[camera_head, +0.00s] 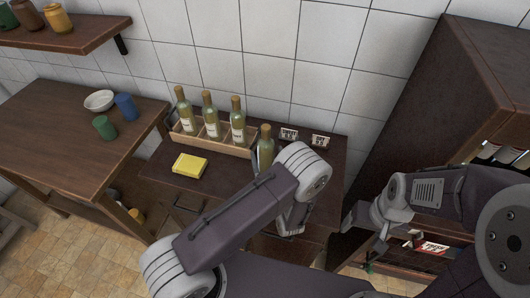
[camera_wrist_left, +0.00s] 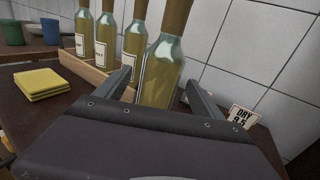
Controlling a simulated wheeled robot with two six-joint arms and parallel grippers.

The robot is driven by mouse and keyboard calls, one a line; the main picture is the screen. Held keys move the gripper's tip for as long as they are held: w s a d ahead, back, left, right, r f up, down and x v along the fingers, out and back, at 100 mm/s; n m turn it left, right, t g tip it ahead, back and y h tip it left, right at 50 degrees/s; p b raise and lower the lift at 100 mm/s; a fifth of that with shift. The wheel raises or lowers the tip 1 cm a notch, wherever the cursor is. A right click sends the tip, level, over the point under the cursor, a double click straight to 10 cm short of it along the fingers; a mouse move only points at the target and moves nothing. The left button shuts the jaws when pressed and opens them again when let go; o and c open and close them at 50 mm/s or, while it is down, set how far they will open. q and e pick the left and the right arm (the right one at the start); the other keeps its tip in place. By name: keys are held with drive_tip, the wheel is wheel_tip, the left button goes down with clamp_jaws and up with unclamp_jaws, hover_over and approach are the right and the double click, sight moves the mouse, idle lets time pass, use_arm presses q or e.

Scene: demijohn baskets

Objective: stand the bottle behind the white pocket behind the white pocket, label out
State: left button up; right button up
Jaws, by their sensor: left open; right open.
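A pale green-yellow bottle (camera_head: 265,146) with a tan neck stands upright on the dark cabinet top, right of a wooden crate (camera_head: 232,148). My left arm hides its lower part. No label shows on its visible side. In the left wrist view this bottle (camera_wrist_left: 161,72) is between the spread fingers of my left gripper (camera_wrist_left: 163,92), with no clear grip on it. In the head view my arm largely hides that gripper. My right gripper (camera_head: 371,262) is open and empty, low by the right shelf unit. I cannot make out a pocket marked white.
The crate holds three similar bottles (camera_head: 210,115), labels facing out. Two small price cards (camera_head: 289,134) (camera_head: 320,141) stand at the back right; one reads DRY. A yellow cloth (camera_head: 190,165) lies in front of the crate. A dark shelf unit (camera_head: 440,90) stands right.

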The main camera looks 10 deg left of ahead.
sight(266, 147)
use_arm(q)
drive_tip(key=shift+w+a+r+p, duration=0.3)
drive_tip(key=shift+w+a+r, duration=0.15)
drive_tip(key=shift+w, duration=0.2)
drive_tip(key=shift+w+a, duration=0.15)
drive_tip(key=shift+w, duration=0.3)
drive_tip(key=shift+w+a+f, duration=0.1)
drive_tip(key=shift+w+f, duration=0.05)
drive_tip(key=shift+w, duration=0.15)
drive_tip(key=c, duration=0.4)
clamp_jaws()
use_arm(e)
drive_tip(key=shift+s+d+r, duration=0.15)
drive_tip(key=shift+s+r, duration=0.15)
drive_tip(key=shift+r, duration=0.5)
use_arm(q)
drive_tip(key=shift+r, duration=0.2)
